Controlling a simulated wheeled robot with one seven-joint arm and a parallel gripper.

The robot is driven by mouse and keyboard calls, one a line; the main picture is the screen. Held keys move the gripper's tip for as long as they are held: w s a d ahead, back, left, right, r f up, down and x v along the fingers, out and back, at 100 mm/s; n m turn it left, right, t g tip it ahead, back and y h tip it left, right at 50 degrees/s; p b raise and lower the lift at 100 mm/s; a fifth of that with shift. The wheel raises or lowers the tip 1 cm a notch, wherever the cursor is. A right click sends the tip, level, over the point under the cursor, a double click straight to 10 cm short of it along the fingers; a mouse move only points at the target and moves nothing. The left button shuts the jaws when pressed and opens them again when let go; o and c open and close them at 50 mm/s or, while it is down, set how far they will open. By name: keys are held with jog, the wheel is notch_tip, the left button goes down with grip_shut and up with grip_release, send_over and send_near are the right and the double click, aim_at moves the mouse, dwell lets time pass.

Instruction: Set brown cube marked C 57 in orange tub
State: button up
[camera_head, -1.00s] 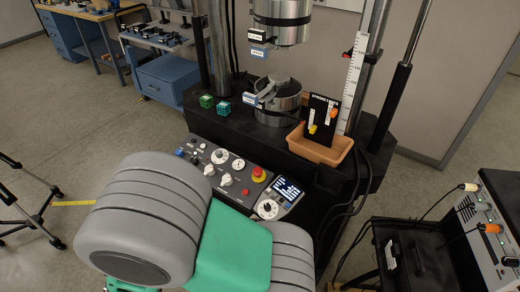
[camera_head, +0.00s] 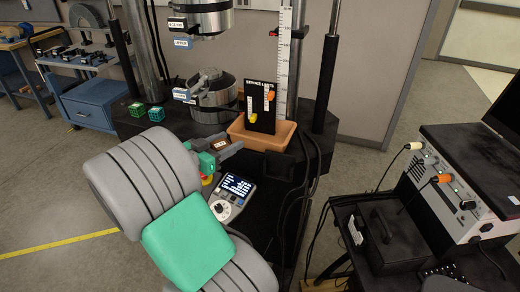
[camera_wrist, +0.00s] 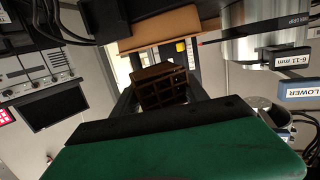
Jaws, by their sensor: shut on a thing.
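The brown lattice cube (camera_wrist: 160,86) is between my gripper's fingers in the wrist view. In the head view a small part of the brown cube (camera_head: 219,144) shows at my gripper (camera_head: 222,150), which is shut on it. The marking C 57 cannot be read. The orange tub (camera_head: 262,139) stands on the black machine base, just right of my gripper and apart from it in the head view. In the wrist view the tub (camera_wrist: 160,27) is beyond the cube. The tub's inside is mostly hidden.
A black panel with sliders (camera_head: 261,107) stands at the tub. Two green cubes (camera_head: 137,109) (camera_head: 156,113) sit on the base at left. The steel cylinder fixture (camera_head: 213,95) is left of the tub. Black cables (camera_head: 304,185) hang right of it.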

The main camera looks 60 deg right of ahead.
jog(key=s+d+f, duration=0.1)
jog(key=s+d, duration=0.2)
jog(key=d, duration=0.3)
jog(key=s+d+f+m+g, duration=0.1)
jog(key=s+d, duration=0.2)
jog(key=d, duration=0.3)
jog(key=s+d+f+g+p, duration=0.1)
jog(key=s+d+f, duration=0.1)
jog(key=d, duration=0.5)
jog(key=shift+s+d+y, duration=0.1)
jog(key=shift+s+y, duration=0.2)
jog(key=shift+s, duration=0.1)
jog(key=shift+f+b, duration=0.3)
jog(key=shift+b, duration=0.2)
